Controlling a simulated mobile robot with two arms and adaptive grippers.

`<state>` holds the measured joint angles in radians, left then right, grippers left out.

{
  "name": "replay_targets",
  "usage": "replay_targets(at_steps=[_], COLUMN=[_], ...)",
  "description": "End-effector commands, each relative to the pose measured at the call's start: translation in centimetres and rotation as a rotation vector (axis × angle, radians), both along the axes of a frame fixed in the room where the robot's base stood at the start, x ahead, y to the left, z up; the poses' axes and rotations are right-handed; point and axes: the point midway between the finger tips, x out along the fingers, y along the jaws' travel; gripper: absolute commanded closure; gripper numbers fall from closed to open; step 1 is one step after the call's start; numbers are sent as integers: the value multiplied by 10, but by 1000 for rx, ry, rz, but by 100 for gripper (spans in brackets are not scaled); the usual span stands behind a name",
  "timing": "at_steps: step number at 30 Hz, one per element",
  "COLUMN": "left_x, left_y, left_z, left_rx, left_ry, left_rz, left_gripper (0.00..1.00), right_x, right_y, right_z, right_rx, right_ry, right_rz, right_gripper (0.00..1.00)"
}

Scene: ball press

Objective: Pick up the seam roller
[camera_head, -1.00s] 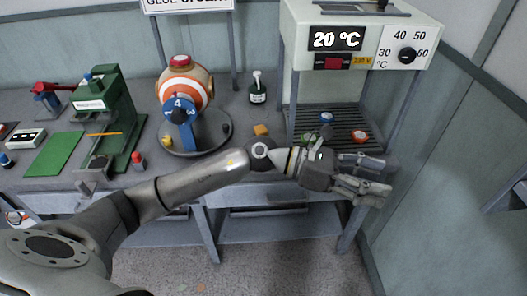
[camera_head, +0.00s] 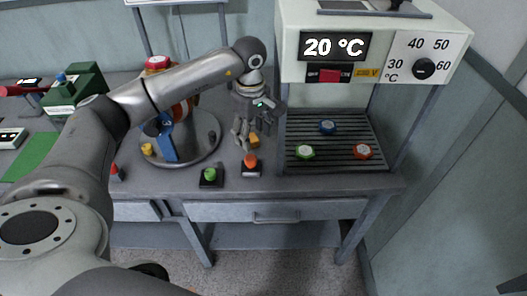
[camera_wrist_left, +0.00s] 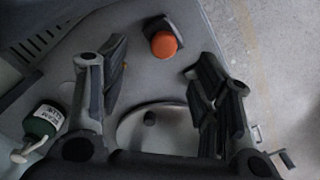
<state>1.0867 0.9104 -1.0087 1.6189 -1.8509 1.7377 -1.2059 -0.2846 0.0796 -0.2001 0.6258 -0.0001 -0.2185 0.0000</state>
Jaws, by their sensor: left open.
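A small orange-yellow piece (camera_head: 254,140), perhaps the seam roller, lies on the grey bench between the round stand and the press. My left gripper (camera_head: 246,134) points down over it, with the fingers apart. The fingers partly cover the piece. In the left wrist view my left gripper (camera_wrist_left: 160,85) is open with nothing held between its fingers. A sliver of the orange-yellow piece (camera_wrist_left: 125,67) shows beside the left finger there; most of it is hidden. Whether a finger touches it I cannot tell. My right gripper is not in view.
An orange button (camera_head: 250,161) and a green button (camera_head: 209,175) stand near the bench's front edge. The round stand (camera_head: 200,145) is left of my gripper. The press (camera_head: 290,45) and its slatted bed (camera_head: 335,150) are to the right. A green bottle (camera_wrist_left: 42,122) shows in the wrist view.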

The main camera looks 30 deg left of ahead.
Motion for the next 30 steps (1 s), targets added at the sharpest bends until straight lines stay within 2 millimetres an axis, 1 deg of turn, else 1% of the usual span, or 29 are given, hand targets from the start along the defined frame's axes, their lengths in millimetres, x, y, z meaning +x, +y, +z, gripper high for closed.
replay_targets(at_steps=[1,3,5,8,9,12,15,17,19,23,25,27,30], left_x=[-1,-1,-2,-3,-2,-2,-2,-2,-3,-4,-3,-3,-3], left_y=[3,4,4,4,4,4,4,4,5,7,6,7,7], left_z=[0,-5,-13,-30,-36,-48,-55,-58,-66,-86,-97,-103,-107], left_rx=[8,12,13,12,10,10,10,10,11,10,9,8,9], left_ry=[4,7,9,10,9,7,6,6,9,9,7,5,4], left_rz=[2,2,3,1,1,1,1,1,3,1,2,2,1], left_gripper=[42,42,42,42,42,42,42,42,42,42,42,42,42], right_x=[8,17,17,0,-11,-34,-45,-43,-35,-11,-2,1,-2], right_y=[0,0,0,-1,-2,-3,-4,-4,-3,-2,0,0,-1], right_z=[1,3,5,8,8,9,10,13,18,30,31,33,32], right_rx=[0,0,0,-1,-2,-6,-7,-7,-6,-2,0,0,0], right_ry=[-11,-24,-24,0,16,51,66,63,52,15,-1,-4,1], right_rz=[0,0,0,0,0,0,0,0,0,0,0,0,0], right_gripper=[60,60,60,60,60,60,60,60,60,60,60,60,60])
